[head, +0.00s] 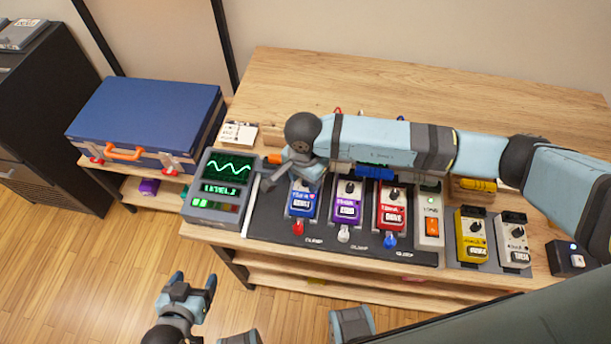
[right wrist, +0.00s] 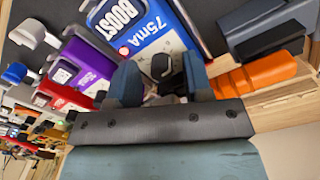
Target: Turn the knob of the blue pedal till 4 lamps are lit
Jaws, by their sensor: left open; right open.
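The blue pedal (head: 301,207) stands at the left end of the row on the black board. In the right wrist view the blue pedal (right wrist: 150,25) reads "BOOST", and its dark knob (right wrist: 160,66) sits between my right fingers. My right gripper (right wrist: 160,82) is open around the knob; contact cannot be told. In the head view my right gripper (head: 307,181) hides that knob. A grey meter (head: 213,188) shows a green wave, text that seems to read "LEVEL 2", and a lamp row with green lit at its left. My left gripper (head: 192,286) is open and empty, low in front of the table.
A purple pedal (head: 347,209) and a red pedal (head: 391,212) stand right of the blue one. A white switch box (head: 430,223), yellow pedal (head: 470,238) and white pedal (head: 513,243) follow. A blue case (head: 150,112) lies at left. The table's back is clear.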

